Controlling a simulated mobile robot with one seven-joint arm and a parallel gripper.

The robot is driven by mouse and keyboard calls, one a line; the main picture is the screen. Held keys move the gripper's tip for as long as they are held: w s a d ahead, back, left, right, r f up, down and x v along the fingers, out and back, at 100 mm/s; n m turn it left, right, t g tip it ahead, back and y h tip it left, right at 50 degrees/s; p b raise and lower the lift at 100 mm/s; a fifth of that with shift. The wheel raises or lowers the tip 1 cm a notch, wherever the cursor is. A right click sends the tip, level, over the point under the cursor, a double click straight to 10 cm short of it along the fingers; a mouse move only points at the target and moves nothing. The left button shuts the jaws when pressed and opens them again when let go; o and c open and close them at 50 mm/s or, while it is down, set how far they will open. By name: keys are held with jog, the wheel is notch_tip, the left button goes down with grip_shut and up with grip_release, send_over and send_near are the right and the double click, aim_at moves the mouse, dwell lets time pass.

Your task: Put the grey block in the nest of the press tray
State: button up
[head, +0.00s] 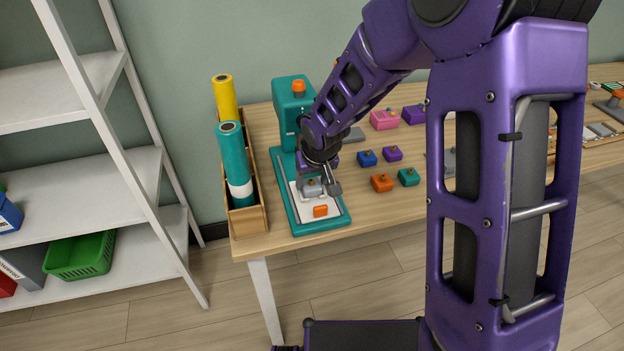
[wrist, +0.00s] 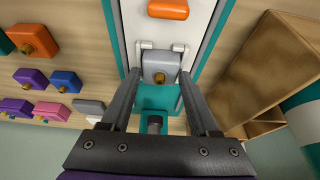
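The grey block (wrist: 160,68), with a brass knob, is at the white press tray (wrist: 185,18). Its far edge lies by two small white corner pieces (wrist: 147,45) of the nest. It looks level, but I cannot tell whether it is fully seated. In the head view the block (head: 312,187) shows partly, beside my gripper (head: 322,184). In the wrist view the fingers of my gripper (wrist: 158,76) are spread to either side of the block's near end, with small gaps visible. An orange handle (wrist: 168,9) is on the tray beyond the block.
The teal press (head: 293,95) stands behind the tray. A wooden rack (head: 250,218) with yellow and teal rolls is close on the left. Coloured blocks, including orange (head: 382,183) and teal (head: 409,177) ones, lie to the right. A white shelf (head: 130,170) stands further left.

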jog(key=o, duration=0.3)
jog(key=shift+r, duration=0.15)
jog(key=shift+r+p, duration=0.25)
jog(key=shift+p, duration=0.05)
jog(key=p+v, duration=0.3)
jog(key=v, duration=0.8)
jog(key=shift+r, duration=0.3)
jog(key=shift+s, duration=0.15)
